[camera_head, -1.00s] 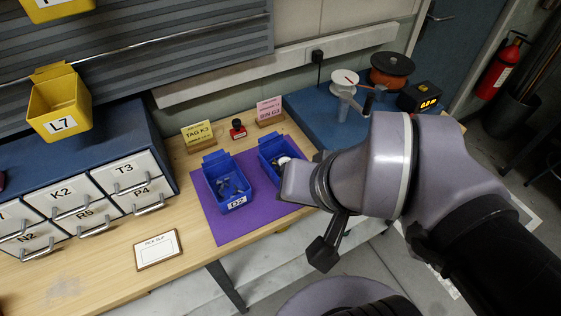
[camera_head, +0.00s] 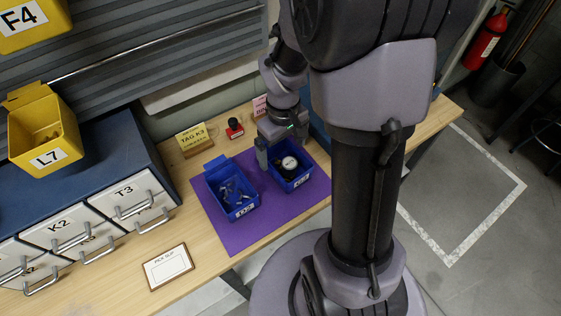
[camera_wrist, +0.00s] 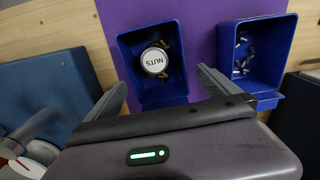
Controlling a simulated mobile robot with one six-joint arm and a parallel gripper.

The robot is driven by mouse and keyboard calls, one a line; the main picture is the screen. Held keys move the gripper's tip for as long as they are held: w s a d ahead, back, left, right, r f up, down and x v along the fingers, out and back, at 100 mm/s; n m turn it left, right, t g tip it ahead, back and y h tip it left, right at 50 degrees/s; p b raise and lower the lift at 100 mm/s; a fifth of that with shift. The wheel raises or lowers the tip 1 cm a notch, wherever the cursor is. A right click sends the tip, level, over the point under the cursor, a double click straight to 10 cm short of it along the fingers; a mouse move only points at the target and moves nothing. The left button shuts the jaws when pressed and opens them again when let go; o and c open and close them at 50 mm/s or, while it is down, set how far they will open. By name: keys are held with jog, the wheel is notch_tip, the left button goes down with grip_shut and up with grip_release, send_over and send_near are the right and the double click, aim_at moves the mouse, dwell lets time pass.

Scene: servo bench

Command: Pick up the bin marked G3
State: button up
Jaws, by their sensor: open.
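Two blue bins stand on a purple mat (camera_head: 235,238). The right bin (camera_head: 304,178), which also shows in the wrist view (camera_wrist: 124,60), holds a round white-topped item marked NUTS (camera_wrist: 154,61) and small brass-coloured pieces. Its front label is too small to read. The left bin (camera_head: 213,193) holds small grey metal parts and shows at the right of the wrist view (camera_wrist: 284,50). My gripper (camera_head: 284,146) is open and empty, over the back edge of the right bin. In the wrist view its fingers (camera_wrist: 163,91) are either side of that edge; contact cannot be told.
A pink sign (camera_head: 260,105) stands behind the right bin, partly hidden by my arm. A yellow TAG K3 sign (camera_head: 193,137) and a red stamp (camera_head: 235,128) stand behind the left bin. A drawer cabinet (camera_head: 90,225) and pick slip (camera_head: 168,267) are at left.

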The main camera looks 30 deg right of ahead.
aim_at(284, 160)
notch_tip(284, 160, down, 6)
jog(key=b, duration=0.2)
jog(key=shift+s+d+r+b, duration=0.1)
jog(key=shift+d+b, duration=0.05)
jog(key=shift+b, duration=0.2)
jog(key=shift+r, duration=0.2)
jog(key=shift+c, duration=0.7)
jog(key=c, duration=1.2)
jog(key=shift+c, duration=0.2)
jog(key=shift+r, duration=0.1)
